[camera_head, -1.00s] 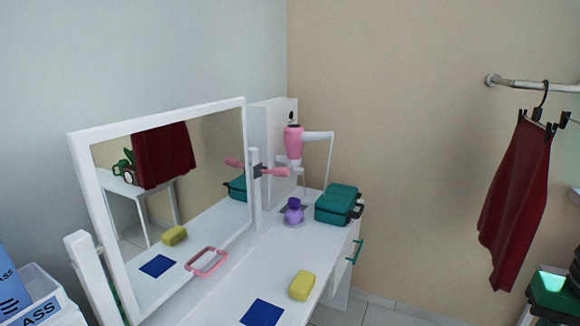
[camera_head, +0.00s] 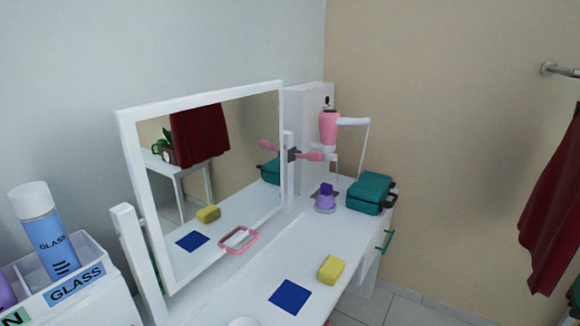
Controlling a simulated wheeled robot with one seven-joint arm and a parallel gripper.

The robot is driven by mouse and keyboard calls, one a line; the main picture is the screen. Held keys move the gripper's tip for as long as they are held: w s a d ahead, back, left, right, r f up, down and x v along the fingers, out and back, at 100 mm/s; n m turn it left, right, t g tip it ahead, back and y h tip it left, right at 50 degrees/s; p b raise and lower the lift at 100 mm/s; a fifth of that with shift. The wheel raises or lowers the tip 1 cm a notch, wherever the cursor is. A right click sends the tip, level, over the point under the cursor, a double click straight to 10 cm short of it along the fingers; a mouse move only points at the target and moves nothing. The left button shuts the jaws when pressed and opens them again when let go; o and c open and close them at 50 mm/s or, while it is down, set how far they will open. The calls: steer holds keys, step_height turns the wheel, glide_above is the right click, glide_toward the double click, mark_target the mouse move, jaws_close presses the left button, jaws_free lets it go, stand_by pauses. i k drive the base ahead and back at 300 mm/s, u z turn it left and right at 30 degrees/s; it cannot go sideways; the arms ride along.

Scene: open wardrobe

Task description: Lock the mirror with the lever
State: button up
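The white-framed mirror (camera_head: 127,135) stands tilted between two white posts on the white table. A pink lever (camera_head: 315,156) sticks out to the right from a dark block at the right post (camera_head: 289,175). Another pink part shows to the left of that block, against the glass; I cannot tell whether it is a reflection. A pink handle-like loop (camera_head: 224,246) is at the mirror's lower edge. My gripper is not in view. A white rounded shape at the bottom edge is cut off, and I cannot tell what it is.
On the table (camera_head: 250,288) are a yellow sponge (camera_head: 331,269), a blue square (camera_head: 290,297), a purple bottle (camera_head: 325,202) and a teal case (camera_head: 369,193). A pink hair dryer (camera_head: 328,130) stands behind. A spray bottle (camera_head: 47,232) sits in a bin at left. Red cloth (camera_head: 551,215) hangs at right.

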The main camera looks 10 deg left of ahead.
mark_target(315, 157)
steer(key=k, duration=0.6)
steer(key=z, duration=0.5)
steer(key=i, duration=1.6)
steer(key=u, duration=0.35)
